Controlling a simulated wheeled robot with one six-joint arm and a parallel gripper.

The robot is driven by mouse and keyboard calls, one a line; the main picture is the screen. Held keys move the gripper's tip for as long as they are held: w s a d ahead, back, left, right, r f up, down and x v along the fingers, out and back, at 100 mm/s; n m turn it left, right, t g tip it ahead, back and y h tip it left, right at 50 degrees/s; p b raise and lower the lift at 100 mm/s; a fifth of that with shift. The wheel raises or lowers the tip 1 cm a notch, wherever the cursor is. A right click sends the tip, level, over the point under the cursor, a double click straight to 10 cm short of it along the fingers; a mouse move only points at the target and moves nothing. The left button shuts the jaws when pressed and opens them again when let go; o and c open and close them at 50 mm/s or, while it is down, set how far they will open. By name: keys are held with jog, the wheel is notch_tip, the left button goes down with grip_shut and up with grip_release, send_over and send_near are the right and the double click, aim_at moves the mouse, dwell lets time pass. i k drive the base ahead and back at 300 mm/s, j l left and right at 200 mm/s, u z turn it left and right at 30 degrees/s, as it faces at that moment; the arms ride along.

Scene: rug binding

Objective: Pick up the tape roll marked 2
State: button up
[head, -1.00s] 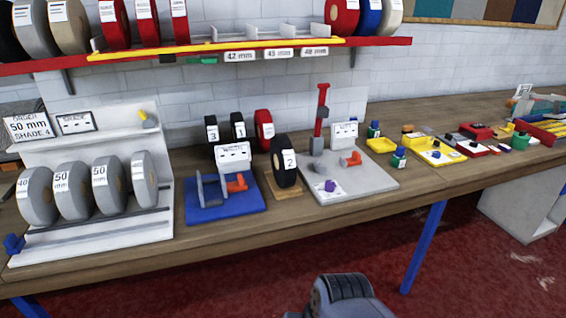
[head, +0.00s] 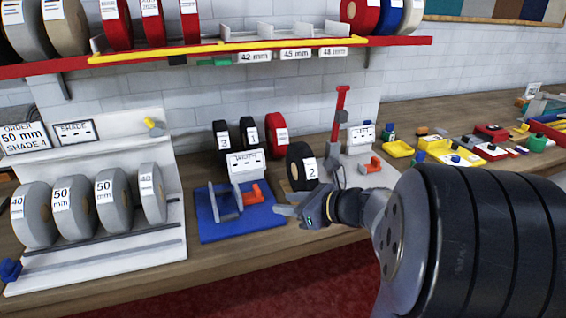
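The tape roll marked 2 (head: 295,160) is a black roll standing upright on the bench, with a white label bearing the 2 facing me. Its lower right part is close behind my gripper in the picture, and the wooden block under it is mostly hidden. My gripper (head: 281,204) is in front of and below the roll, pointing left, near the right edge of the blue fixture. Its fingers look spread apart with nothing between them. I see no contact with the roll.
A blue fixture (head: 213,230) with an orange clamp stands left of the roll. Black rolls marked 3 (head: 223,141) and 1 (head: 250,130) and a red roll (head: 277,132) stand behind. A grey fixture with a red lever (head: 341,112) is right. Grey rolls (head: 75,215) fill a left rack.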

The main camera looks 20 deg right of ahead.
aim_at(302, 165)
jog(key=i+j+z, duration=0.7)
jog(key=j, duration=0.25)
jog(key=z, duration=0.5)
